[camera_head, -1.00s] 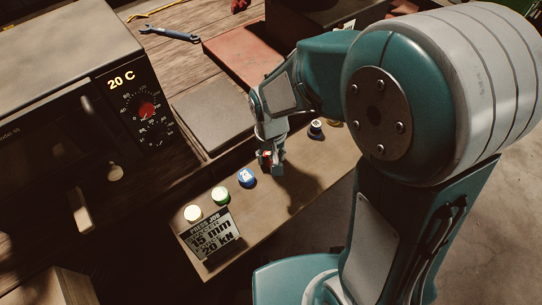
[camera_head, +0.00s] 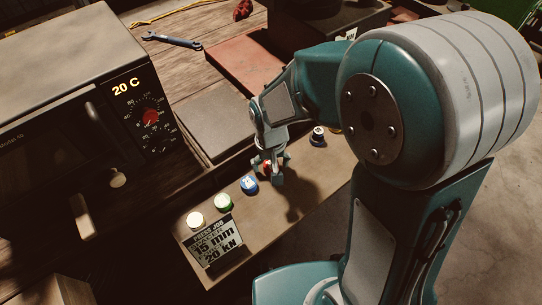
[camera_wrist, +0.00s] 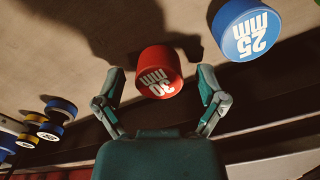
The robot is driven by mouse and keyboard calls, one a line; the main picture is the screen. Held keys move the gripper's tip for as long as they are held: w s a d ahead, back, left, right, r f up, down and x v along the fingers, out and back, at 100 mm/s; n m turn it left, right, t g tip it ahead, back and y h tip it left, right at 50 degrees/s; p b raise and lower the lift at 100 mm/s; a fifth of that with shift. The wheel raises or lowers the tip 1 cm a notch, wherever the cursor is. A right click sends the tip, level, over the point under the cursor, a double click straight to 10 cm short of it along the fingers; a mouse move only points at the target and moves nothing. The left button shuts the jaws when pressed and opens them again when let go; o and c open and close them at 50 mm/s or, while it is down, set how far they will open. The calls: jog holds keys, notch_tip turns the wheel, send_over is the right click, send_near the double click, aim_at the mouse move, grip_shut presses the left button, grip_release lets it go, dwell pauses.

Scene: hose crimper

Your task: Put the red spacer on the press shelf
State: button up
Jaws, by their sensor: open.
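The red spacer, marked 30 mm, stands on the bench strip in the wrist view (camera_wrist: 160,72). In the head view it is a small red patch (camera_head: 267,166), mostly hidden by my gripper (camera_head: 270,171). My gripper is open in the wrist view (camera_wrist: 163,84), with one finger on each side of the red spacer. A gap shows between each finger and the spacer. I cannot make out the press shelf for certain in these views.
A blue 25 mm spacer (camera_wrist: 246,29) stands close beside the red one. A dark spacer (camera_head: 318,136) stands to the right. An oven (camera_head: 70,100) fills the left.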

aim_at(271, 164)
notch_tip(271, 164, up, 12)
jog(key=s+d+r+m+t, duration=0.1)
jog(key=s+d+r+t, duration=0.4)
jog(key=s+d+r, duration=0.3)
jog(key=s+d, duration=0.3)
jog(key=d, duration=0.1)
jog(key=shift+s+d+t, duration=0.2)
jog(key=shift+s+t, duration=0.1)
jog(key=shift+s, duration=0.1)
